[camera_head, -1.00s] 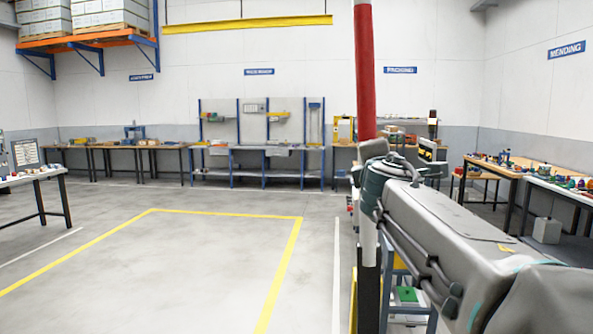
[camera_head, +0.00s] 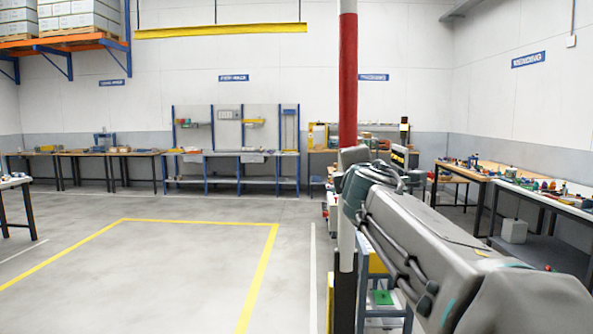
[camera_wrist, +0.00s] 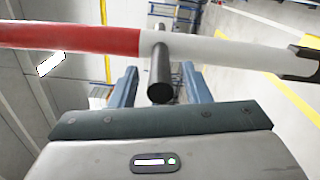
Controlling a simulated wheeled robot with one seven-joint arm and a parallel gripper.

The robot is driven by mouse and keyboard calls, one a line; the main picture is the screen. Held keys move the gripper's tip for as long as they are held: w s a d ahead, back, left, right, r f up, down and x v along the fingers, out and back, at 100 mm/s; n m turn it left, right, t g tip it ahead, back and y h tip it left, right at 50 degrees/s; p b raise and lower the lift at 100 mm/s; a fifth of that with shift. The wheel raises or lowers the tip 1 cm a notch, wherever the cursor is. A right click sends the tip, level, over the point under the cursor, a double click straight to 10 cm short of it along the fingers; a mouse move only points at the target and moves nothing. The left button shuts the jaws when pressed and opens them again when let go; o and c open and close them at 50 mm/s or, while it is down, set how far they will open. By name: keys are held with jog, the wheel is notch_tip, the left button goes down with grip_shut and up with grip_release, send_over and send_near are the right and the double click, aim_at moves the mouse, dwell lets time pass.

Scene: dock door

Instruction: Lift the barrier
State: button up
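The barrier is a red and white pole (camera_head: 348,80) that stands upright in the head view, with its lower part partly behind my arm. In the wrist view the pole (camera_wrist: 80,37) runs across the top, red at left and white at right. A dark round handle (camera_wrist: 160,82) sticks out from it toward my wrist. My gripper (camera_wrist: 160,72) has its two blue-grey fingers apart, one on each side of the handle, with gaps showing on both sides. In the head view my gripper is hidden behind my arm.
A yellow floor line (camera_head: 258,275) marks clear floor at left. Workbenches (camera_head: 235,153) stand along the back wall, and a bench with small parts (camera_head: 550,197) stands at right. A blue stand (camera_head: 385,315) is close beside my arm at the bottom.

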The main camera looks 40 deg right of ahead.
jog(key=shift+r+p, duration=0.55)
jog(key=shift+o, duration=0.7)
notch_tip(320, 180, up, 4)
jog(key=p, duration=0.3)
jog(key=shift+f, duration=0.25)
jog(key=o, duration=0.6)
jog(key=shift+s+d+r+p, duration=0.3)
jog(key=shift+s+r+p, duration=0.3)
jog(key=shift+p, duration=0.45)
jog(key=shift+c, duration=0.2)
jog(key=s+r+p, duration=0.2)
jog(key=s, duration=0.1)
jog(key=s+d+p, duration=0.1)
jog(key=p, duration=0.1)
jog(key=shift+s+d+r, duration=0.1)
jog(key=shift+s+r, duration=0.3)
jog(key=c, duration=0.7)
jog(key=s+p, duration=0.1)
jog(key=p, duration=0.1)
jog(key=s+d+r+p, duration=0.1)
jog(key=s+p, duration=0.1)
jog(key=s+r+p, duration=0.1)
jog(key=s+p, duration=0.1)
jog(key=shift+d+r, duration=0.25)
jog(key=shift+d, duration=0.15)
jog(key=shift+f, duration=0.1)
